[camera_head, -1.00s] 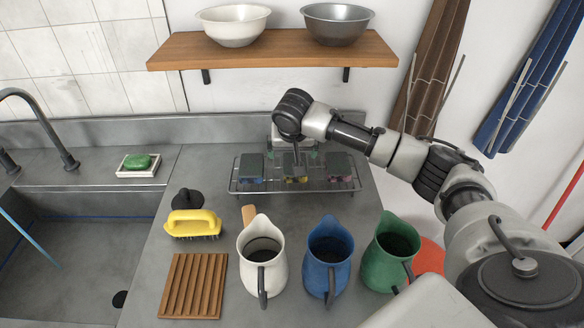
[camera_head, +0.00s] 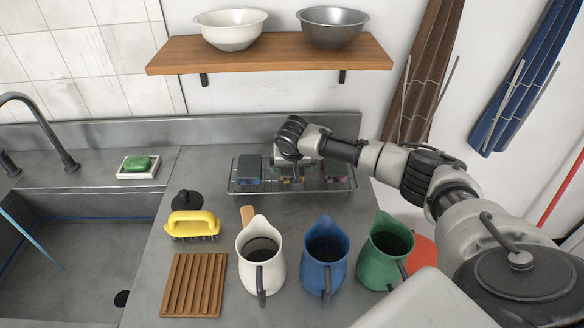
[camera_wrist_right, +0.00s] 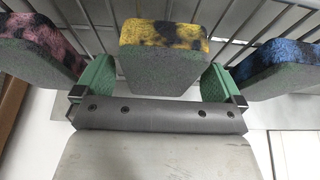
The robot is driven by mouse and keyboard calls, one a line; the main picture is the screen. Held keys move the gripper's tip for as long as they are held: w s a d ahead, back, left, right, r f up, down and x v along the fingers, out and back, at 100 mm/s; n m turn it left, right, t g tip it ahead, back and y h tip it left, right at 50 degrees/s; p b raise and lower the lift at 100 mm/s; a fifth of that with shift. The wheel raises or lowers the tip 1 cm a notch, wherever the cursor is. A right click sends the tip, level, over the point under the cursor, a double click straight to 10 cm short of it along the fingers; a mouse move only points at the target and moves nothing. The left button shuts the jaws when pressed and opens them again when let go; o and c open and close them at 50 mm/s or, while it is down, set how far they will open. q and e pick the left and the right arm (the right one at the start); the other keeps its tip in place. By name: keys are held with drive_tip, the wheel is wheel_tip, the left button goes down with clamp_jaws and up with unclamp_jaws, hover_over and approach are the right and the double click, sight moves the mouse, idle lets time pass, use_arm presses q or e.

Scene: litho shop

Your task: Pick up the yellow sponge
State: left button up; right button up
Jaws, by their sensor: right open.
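The yellow sponge (camera_wrist_right: 165,55) has a grey pad side and a mottled yellow and black side. It stands in the wire rack (camera_head: 240,192). In the head view only a little of it shows below my right wrist. My right gripper (camera_wrist_right: 155,88) is open, with its green fingers apart at either side of the yellow sponge in the wrist view. I cannot tell whether the fingers touch it. My left gripper is not in view.
A blue sponge (camera_wrist_right: 285,65) and a pink sponge (camera_wrist_right: 38,48) stand close on either side. White (camera_head: 262,262), blue (camera_head: 325,262) and green (camera_head: 384,262) jugs stand in front of the rack. A wooden shelf (camera_head: 270,55) with two bowls hangs above.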

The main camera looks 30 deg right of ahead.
drive_tip(key=shift+f, duration=0.15)
drive_tip(key=shift+c, duration=0.5)
drive_tip(key=c, duration=0.9)
